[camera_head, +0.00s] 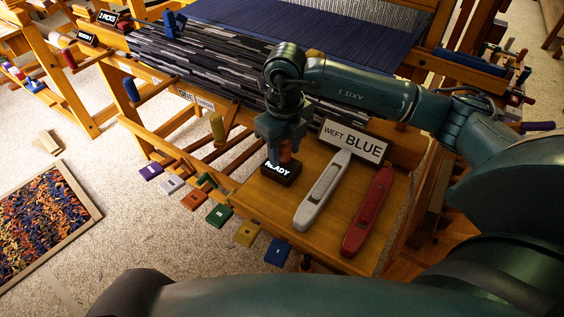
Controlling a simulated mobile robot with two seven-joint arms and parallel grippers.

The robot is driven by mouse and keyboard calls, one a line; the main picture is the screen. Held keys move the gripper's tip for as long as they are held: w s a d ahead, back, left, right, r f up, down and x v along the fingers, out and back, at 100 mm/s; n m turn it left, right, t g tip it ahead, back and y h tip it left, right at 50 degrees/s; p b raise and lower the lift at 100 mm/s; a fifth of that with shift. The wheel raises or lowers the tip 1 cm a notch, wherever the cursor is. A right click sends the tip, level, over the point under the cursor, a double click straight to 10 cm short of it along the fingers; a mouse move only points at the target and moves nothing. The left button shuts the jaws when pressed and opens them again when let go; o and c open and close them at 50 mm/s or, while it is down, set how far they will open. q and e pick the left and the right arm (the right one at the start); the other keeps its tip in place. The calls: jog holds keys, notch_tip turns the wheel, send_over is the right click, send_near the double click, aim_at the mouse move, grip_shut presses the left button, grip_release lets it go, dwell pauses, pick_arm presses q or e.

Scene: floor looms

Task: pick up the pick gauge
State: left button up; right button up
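My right gripper (278,158) points down over the loom's wooden shelf, just above and behind a dark block lettered READY (281,174). Its fingertips are small and partly hidden, so I cannot tell whether they are open or shut. A small orange-brown piece (287,150) shows at the fingers; I cannot tell whether it is held. I cannot identify the pick gauge for certain. A small black sign reading 2 PICKS (107,17) stands at the far upper left of the loom. My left gripper is not in view.
On the shelf (255,200) lie a grey shuttle (322,192) and a red shuttle (368,212), with a WEFT BLUE sign (352,143) behind them. Coloured pedals, including a blue one (277,252), line the front. Striped cloth (190,60) spans the loom. A framed tray (83,192) lies on the floor.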

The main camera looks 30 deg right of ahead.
jog(key=c, duration=0.9)
